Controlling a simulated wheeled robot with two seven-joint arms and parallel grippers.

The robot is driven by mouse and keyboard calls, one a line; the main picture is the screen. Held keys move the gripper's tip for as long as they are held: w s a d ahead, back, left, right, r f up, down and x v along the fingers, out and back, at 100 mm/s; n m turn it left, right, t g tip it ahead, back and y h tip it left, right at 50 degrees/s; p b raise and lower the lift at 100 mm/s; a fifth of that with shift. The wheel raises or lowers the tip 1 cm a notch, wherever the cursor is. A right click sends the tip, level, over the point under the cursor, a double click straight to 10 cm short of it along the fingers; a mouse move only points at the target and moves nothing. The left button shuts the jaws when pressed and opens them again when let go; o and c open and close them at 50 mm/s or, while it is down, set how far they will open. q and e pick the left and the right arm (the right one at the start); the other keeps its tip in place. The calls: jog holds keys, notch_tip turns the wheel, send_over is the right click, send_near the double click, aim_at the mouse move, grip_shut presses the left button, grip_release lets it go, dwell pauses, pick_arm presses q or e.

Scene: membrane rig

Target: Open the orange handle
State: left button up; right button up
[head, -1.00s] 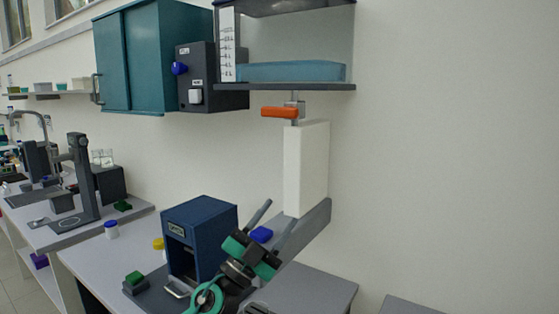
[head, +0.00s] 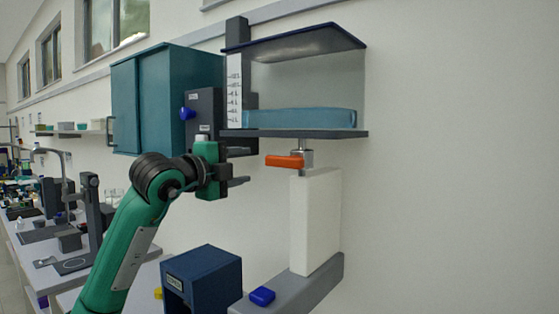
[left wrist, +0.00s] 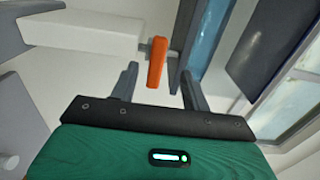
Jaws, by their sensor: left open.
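The orange handle (head: 285,161) sits on a metal fitting under the clear tank (head: 300,133), above a white block (head: 315,220). It lies roughly level, its free end pointing left. My left gripper (head: 245,167) is open and empty, just left of the handle at about its height, fingers pointing toward it. In the left wrist view, the handle (left wrist: 157,62) shows between and beyond the two open fingertips (left wrist: 159,71); I see no contact. My right gripper is out of view.
The tank holds blue liquid beside a marked scale (head: 234,90). A dark box with a blue knob (head: 187,114) and a teal cabinet (head: 165,95) are behind my left arm. A blue device (head: 205,275) and blue object (head: 262,296) are below. Wall space right is clear.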

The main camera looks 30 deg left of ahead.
aim_at(270, 162)
pick_arm(q)
jog(key=w+p, duration=0.2)
jog(key=w, duration=0.2)
jog(key=w+p, duration=0.2)
jog(key=w, duration=0.2)
jog(key=w+d+p, duration=0.1)
jog(key=w+p, duration=0.1)
jog(key=w, duration=0.2)
jog(key=shift+r, duration=0.1)
jog(key=shift+w+d+p, duration=0.1)
jog(key=shift+w+p, duration=0.2)
jog(key=shift+w, duration=0.35)
jog(key=shift+f, duration=0.2)
jog(key=c, duration=1)
